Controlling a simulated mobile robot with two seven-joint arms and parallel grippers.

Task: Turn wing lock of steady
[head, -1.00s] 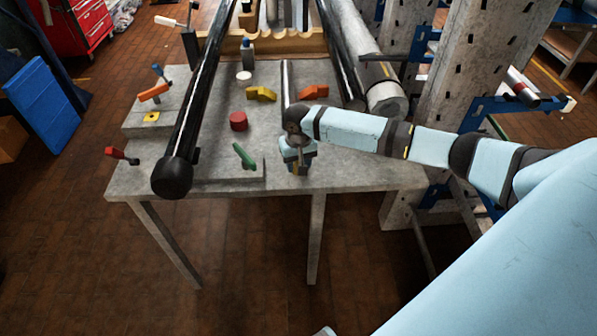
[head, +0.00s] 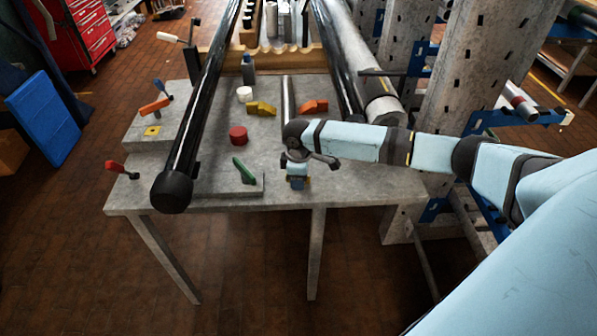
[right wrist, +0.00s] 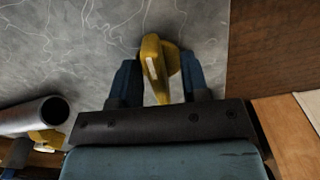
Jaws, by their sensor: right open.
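A yellow wing-shaped lock (right wrist: 153,68) stands between the two blue fingers of my right gripper (right wrist: 158,84) in the right wrist view. The fingers are open, one on each side of it, with a gap showing at least on the left. In the head view my right gripper (head: 297,183) points down at the front of the grey table, and the hand hides most of the lock there. The body of the steady cannot be made out under the hand. My left gripper is not in view.
The grey table (head: 225,198) carries a green wing piece (head: 243,170), a red cylinder (head: 238,135), a yellow piece (head: 261,108) and an orange piece (head: 314,106). A long black tube (head: 203,100) lies left of the gripper. A grey pipe (right wrist: 35,117) is near the hand.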

